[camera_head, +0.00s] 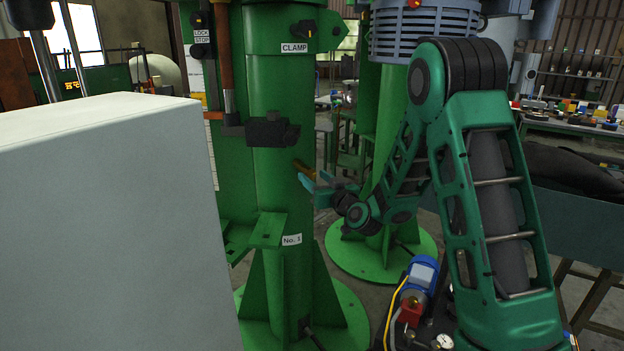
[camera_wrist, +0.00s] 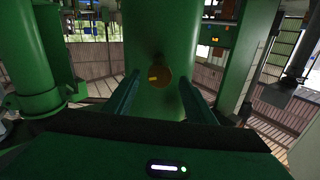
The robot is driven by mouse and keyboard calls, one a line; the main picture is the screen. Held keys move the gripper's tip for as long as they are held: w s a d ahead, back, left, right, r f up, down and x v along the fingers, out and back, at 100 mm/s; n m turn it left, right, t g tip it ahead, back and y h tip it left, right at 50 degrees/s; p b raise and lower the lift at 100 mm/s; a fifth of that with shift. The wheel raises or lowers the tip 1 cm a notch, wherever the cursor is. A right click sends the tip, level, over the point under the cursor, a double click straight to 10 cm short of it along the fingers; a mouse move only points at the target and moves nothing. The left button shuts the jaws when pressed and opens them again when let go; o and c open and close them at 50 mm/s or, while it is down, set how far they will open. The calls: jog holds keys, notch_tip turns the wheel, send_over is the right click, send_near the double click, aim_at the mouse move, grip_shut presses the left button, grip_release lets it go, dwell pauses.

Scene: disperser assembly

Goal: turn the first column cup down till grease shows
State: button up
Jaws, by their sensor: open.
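The first column (camera_head: 280,180) is a thick green post with a "No. 1" label, standing at the centre-left of the head view. A brass-coloured cup (camera_head: 304,169) sticks out of its right side. I cannot tell whether that spot is grease. My gripper (camera_head: 308,181) is beside the cup. In the wrist view my gripper (camera_wrist: 160,92) is open, with one finger on each side of the cup and a gap to both.
A large pale box (camera_head: 110,220) fills the left foreground. A green shelf bracket (camera_head: 268,230) juts from the column below the cup. A second green column (camera_head: 380,254) stands behind my arm. A cluttered bench (camera_head: 575,125) is at the right.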

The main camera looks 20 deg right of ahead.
jog(key=shift+x, duration=0.85)
jog(key=c, duration=1)
jog(key=shift+c, duration=0.2)
